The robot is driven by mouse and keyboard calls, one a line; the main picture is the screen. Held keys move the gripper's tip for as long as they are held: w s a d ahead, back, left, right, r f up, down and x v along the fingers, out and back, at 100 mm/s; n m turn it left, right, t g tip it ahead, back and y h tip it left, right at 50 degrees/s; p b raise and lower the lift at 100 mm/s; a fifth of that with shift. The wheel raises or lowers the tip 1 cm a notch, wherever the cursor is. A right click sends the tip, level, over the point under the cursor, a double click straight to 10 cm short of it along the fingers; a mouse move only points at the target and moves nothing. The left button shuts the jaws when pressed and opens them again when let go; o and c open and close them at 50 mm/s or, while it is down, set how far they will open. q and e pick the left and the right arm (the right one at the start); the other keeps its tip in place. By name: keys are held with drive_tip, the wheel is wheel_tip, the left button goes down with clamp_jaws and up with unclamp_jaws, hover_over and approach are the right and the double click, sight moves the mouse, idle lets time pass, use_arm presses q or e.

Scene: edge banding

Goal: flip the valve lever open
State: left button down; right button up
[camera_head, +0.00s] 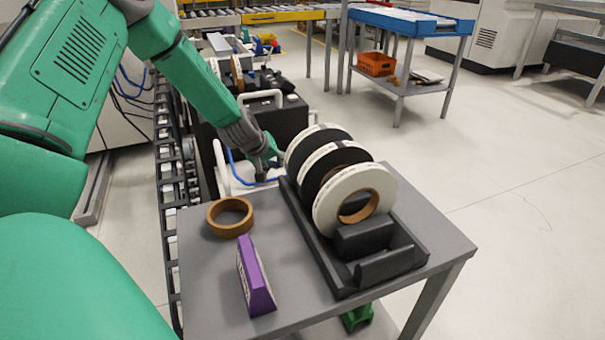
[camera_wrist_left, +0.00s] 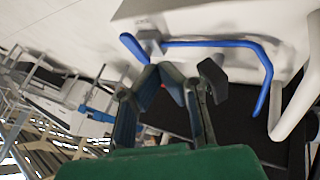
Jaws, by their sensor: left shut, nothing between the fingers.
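My left gripper (camera_head: 268,166) reaches down behind the far end of the grey table, beside the black machine. It is shut and empty; its fingers (camera_wrist_left: 160,78) also show in the left wrist view. A blue bent bar (camera_head: 236,168) lies just left of the gripper, against a white part. In the left wrist view the blue bar (camera_wrist_left: 212,43) runs above the fingers from a small grey fitting and bends down at the right. It appears apart from the fingers. I cannot tell whether this bar is the valve lever.
The grey table (camera_head: 205,300) holds a black rack (camera_head: 335,285) with several tape rolls (camera_head: 338,205), a brown ring (camera_head: 230,217) and a purple block (camera_head: 255,278). The black machine (camera_head: 290,118) has a white handle. Open floor lies to the right.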

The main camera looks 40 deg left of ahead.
use_arm(q)
drive_tip(key=b+x, duration=0.3)
drive_tip(key=x, duration=0.7)
drive_tip(key=shift+s+f, duration=0.15)
drive_tip(key=shift+w+d+f+b, duration=0.1)
drive_tip(key=shift+w+d+b, duration=0.1)
drive_tip(key=shift+w, duration=0.4)
drive_tip(key=shift+w+d+b, duration=0.15)
drive_tip(key=shift+w+d, duration=0.1)
drive_tip(key=shift+w, duration=0.35)
drive_tip(key=shift+w+d, duration=0.2)
drive_tip(key=shift+w, duration=0.5)
drive_tip(key=shift+d, duration=0.2)
